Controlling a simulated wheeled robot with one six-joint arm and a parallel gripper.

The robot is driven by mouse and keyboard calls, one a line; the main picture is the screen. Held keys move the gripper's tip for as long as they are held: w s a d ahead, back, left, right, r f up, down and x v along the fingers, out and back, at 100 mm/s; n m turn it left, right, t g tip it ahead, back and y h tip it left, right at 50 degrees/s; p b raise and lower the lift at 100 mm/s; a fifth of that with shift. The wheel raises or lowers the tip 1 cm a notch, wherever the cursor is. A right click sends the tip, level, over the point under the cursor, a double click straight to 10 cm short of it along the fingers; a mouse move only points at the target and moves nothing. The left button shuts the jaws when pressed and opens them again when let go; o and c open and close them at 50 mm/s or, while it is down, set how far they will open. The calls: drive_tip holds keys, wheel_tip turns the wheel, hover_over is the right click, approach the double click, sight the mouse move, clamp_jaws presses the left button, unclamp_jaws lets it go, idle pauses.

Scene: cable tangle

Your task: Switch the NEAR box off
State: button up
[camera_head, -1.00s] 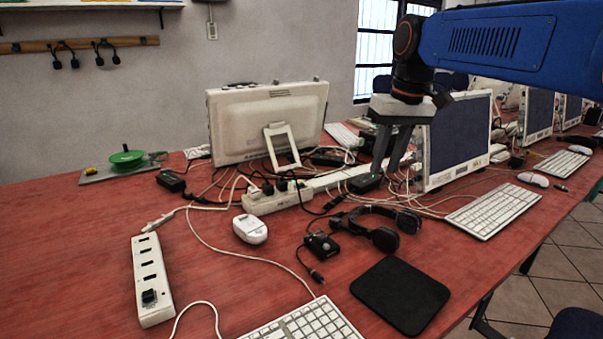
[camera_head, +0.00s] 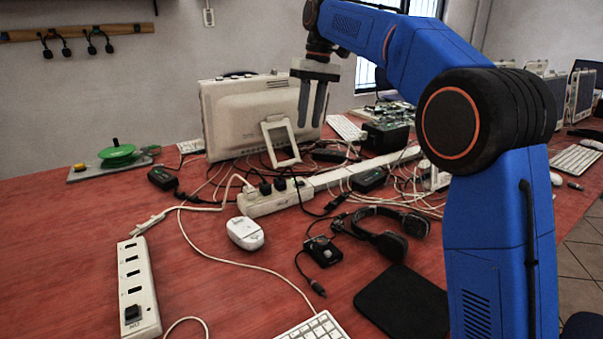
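A white power strip (camera_head: 138,282) lies alone at the front left of the red table, with several sockets and a dark switch at its near end; the small label beside the switch is too small to read. A second white power strip (camera_head: 272,199) lies farther back in the middle, with black plugs in it. I cannot read which one is marked NEAR. My gripper (camera_head: 311,122) points down in front of the white monitor panel, above and behind the middle strip. Its two fingers are apart with nothing between them.
A white mouse (camera_head: 245,233), a headset (camera_head: 383,234), a black pad (camera_head: 402,303) and a keyboard (camera_head: 315,328) lie around the middle and front. Loose cables tangle near the white monitor (camera_head: 240,120). A green reel (camera_head: 118,154) sits at the back left. The left table is mostly clear.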

sight(300, 182)
drive_tip(key=f, duration=0.5)
drive_tip(key=s+a+f, duration=0.1)
drive_tip(key=f, duration=0.5)
drive_tip(key=a+f, duration=0.1)
drive_tip(key=f, duration=0.4)
drive_tip(key=shift+s+f, duration=0.25)
drive_tip(key=shift+f, duration=0.15)
drive_tip(key=shift+c, duration=0.4)
